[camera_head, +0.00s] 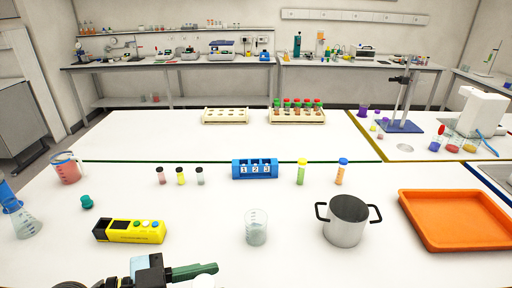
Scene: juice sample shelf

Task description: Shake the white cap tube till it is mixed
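My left gripper (190,272) is at the bottom edge, left of centre, low in the picture. One dark green finger shows, and a white rounded piece (205,281), which looks like the white cap of the tube, sits right against it. The rest of the tube and the other finger are cut off by the frame edge. No other white-capped tube shows on the table. The gripper appears shut on this tube. My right gripper is not in view.
A yellow device (130,231) lies just beyond the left gripper. A glass beaker (256,228), a steel pot (345,221) and an orange tray (455,245) stand to the right. A blue numbered rack (255,170) and several small capped tubes stand further back.

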